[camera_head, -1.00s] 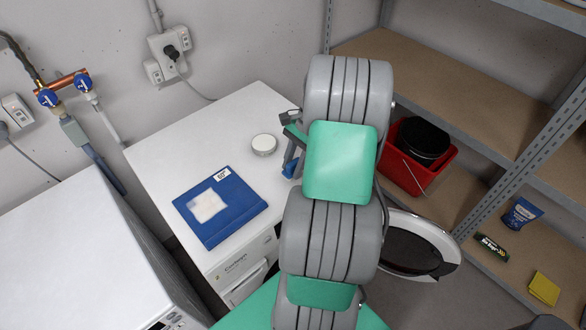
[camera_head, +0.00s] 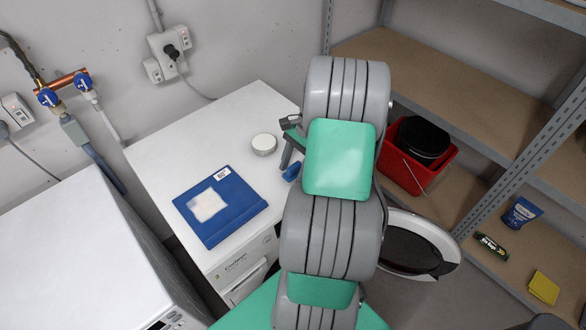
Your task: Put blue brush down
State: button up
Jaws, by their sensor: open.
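The blue brush (camera_head: 291,172) shows only in part, as a small blue piece on the white machine top, beside the edge of my arm. The rest of it is hidden behind the arm. My gripper (camera_head: 287,161) is just above and beside the blue piece, mostly hidden by my green and grey arm. Its jaws are open, and I cannot tell whether a finger still touches the brush. The white machine (camera_head: 165,153) below it has its round door open on the right.
A blue folder-like pad (camera_head: 238,207) with a white patch and a small round white tin (camera_head: 264,144) lie on the same machine top. A second white machine (camera_head: 70,255) stands at left. A shelf at right holds a red bucket (camera_head: 398,168). Bare top lies behind the tin.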

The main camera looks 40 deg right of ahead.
jog(key=p+v, duration=0.3)
jog(key=v, duration=0.9)
jog(key=w+a+r+n+t+h, duration=0.15)
jog(key=a+r+n, duration=0.25)
jog(key=a, duration=0.5)
jog(key=w+a+r+n+h, duration=0.1)
jog(key=w+a+r+n, duration=0.25)
jog(key=a, duration=0.55)
jog(key=s+a+n+t+h, duration=0.2)
jog(key=s+a+n, duration=0.6)
jog(key=a+n, duration=0.2)
jog(key=shift+s+a+r+t, duration=0.2)
jog(key=shift+a+r+t, duration=0.15)
jog(key=shift+a+r, duration=0.05)
jog(key=shift+n, duration=0.25)
